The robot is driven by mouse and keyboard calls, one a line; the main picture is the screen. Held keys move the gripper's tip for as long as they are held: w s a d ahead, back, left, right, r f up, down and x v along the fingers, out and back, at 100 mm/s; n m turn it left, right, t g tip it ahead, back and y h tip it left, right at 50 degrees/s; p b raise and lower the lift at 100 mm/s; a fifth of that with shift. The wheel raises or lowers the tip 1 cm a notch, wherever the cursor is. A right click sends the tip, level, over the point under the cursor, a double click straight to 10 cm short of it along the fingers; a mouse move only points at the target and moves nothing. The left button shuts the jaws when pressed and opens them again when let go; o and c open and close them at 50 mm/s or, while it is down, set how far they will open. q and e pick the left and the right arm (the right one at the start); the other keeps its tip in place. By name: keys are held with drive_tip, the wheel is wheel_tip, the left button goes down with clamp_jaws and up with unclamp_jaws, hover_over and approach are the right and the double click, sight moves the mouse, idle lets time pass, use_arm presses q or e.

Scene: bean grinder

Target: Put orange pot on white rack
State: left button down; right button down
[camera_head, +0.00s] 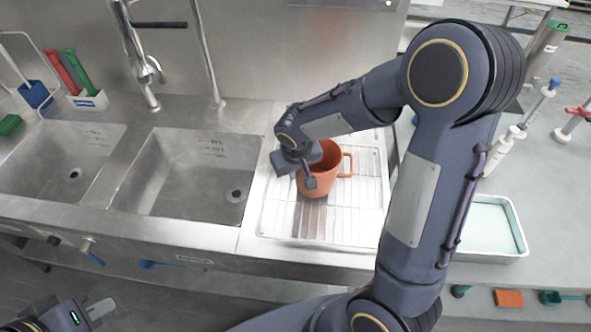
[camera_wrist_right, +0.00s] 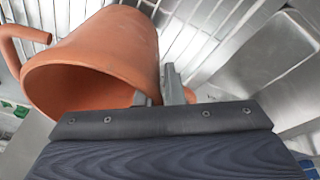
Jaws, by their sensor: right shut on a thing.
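The orange pot (camera_head: 322,170) is upright at the white rack (camera_head: 358,205), with its handle to the right in the head view. Whether its base touches the wires cannot be told for certain. My right gripper (camera_head: 305,172) reaches down to the pot's left side and is shut on its rim. In the right wrist view the pot (camera_wrist_right: 110,60) fills the upper left, and the fingers of my right gripper (camera_wrist_right: 160,92) meet its wall. My left gripper (camera_head: 92,312) is low at the left edge, away from the counter; its fingers are too unclear to judge.
Two steel sinks (camera_head: 190,172) lie left of the rack, with a tall faucet (camera_head: 145,70) behind. A white tray (camera_head: 490,228) stands to the right. Lab stands and bottles (camera_head: 500,145) are at the far right. The rack's front part is clear.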

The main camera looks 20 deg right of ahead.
drive_tip(key=shift+f, duration=0.15)
drive_tip(key=shift+f, duration=0.2)
drive_tip(key=c, duration=1.5)
unclamp_jaws()
drive_tip(key=shift+r, duration=0.1)
drive_tip(key=shift+c, duration=0.2)
drive_tip(key=shift+a+r, duration=0.1)
drive_tip(key=shift+r, duration=0.35)
drive_tip(key=d+v, duration=0.1)
drive_tip(key=v, duration=1)
drive_tip(key=s+a+r+m+t+y, duration=0.1)
drive_tip(key=s+t+y, duration=0.2)
drive_tip(key=s, duration=1.5)
drive_tip(key=shift+s+y, duration=0.2)
drive_tip(key=shift+y, duration=0.7)
